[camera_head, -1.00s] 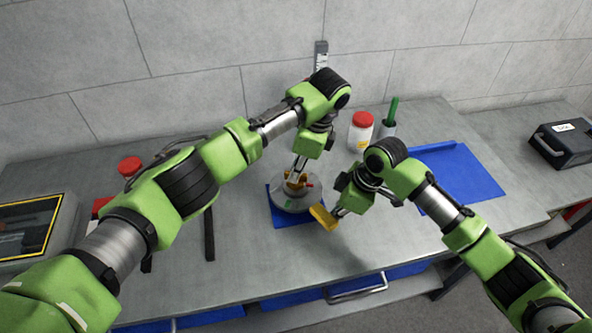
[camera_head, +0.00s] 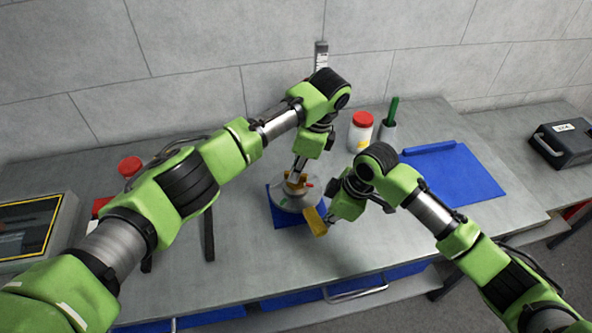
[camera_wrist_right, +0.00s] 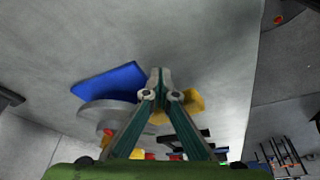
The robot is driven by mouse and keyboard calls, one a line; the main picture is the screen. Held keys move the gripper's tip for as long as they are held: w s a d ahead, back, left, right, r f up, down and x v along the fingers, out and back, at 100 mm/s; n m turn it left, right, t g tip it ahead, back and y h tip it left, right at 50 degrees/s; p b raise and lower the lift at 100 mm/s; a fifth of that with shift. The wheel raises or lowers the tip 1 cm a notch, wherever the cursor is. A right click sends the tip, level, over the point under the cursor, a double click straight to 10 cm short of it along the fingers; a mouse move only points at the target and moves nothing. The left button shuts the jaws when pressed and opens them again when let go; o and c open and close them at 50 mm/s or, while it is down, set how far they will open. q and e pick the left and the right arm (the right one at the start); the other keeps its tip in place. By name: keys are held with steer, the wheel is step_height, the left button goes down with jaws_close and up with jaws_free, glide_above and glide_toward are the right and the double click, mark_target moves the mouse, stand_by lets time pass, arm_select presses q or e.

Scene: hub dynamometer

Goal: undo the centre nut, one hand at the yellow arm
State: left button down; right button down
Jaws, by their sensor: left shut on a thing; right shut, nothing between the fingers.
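The round grey hub (camera_head: 290,203) sits on a blue mat (camera_head: 283,220) on the bench; it also shows in the right wrist view (camera_wrist_right: 97,112). A brass-coloured centre nut (camera_head: 294,186) stands on top of the hub. My left gripper (camera_head: 298,174) points down from above and is shut on the nut, partly covering it. The yellow arm (camera_head: 315,222) sticks out at the hub's front right, and its yellow part shows in the right wrist view (camera_wrist_right: 193,102). My right gripper (camera_wrist_right: 160,76) is shut and empty, beside the yellow arm; whether they touch is unclear.
A white jar with a red lid (camera_head: 361,131) and a green-handled tool in a holder (camera_head: 389,116) stand behind. A blue tray (camera_head: 458,175) lies to the right. A dark bar (camera_head: 209,235) lies left of the hub. The bench front is clear.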

mark_target(317, 222)
steer(key=shift+s+a, duration=0.25)
steer(key=shift+a, duration=0.2)
steer(key=shift+s+a, duration=0.3)
steer(key=shift+a, duration=0.4)
steer(key=shift+s+a, duration=0.25)
steer(key=shift+a, duration=0.45)
arm_select(q)
steer(key=c, duration=1.6)
jaws_free()
steer(key=shift+r, duration=3.8)
arm_select(e)
steer(key=shift+d, duration=0.1)
